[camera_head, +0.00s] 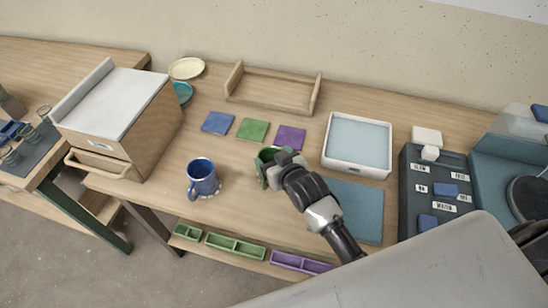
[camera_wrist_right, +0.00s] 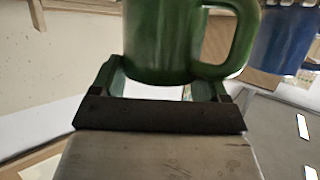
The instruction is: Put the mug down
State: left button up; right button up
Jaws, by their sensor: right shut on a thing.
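A green mug (camera_wrist_right: 160,45) is held between the fingers of my right gripper (camera_wrist_right: 166,88) in the right wrist view, its handle to the right. In the head view the green mug (camera_head: 262,162) is partly hidden behind my right gripper (camera_head: 272,160), over the middle of the table. I cannot tell whether its base touches the tabletop. A blue mug (camera_head: 203,177) stands upright to its left, and shows at the right edge of the wrist view (camera_wrist_right: 284,38). A blue square (camera_head: 218,123), a green square (camera_head: 252,130) and a purple square (camera_head: 290,138) lie behind. My left gripper is out of view.
A white tray with a pale blue inside (camera_head: 357,170) and a blue-green mat (camera_head: 355,208) lie right of the arm. A wooden rack (camera_head: 273,95) is at the back. A drawer cabinet (camera_head: 125,125) stands left. Green and purple bins (camera_head: 235,246) sit below the front edge.

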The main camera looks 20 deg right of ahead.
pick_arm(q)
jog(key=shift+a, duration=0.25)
pick_arm(e)
jog(key=o, duration=1.4)
jog(key=shift+f, duration=0.1)
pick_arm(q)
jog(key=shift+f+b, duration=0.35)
pick_arm(e)
jog(key=v, duration=1.2)
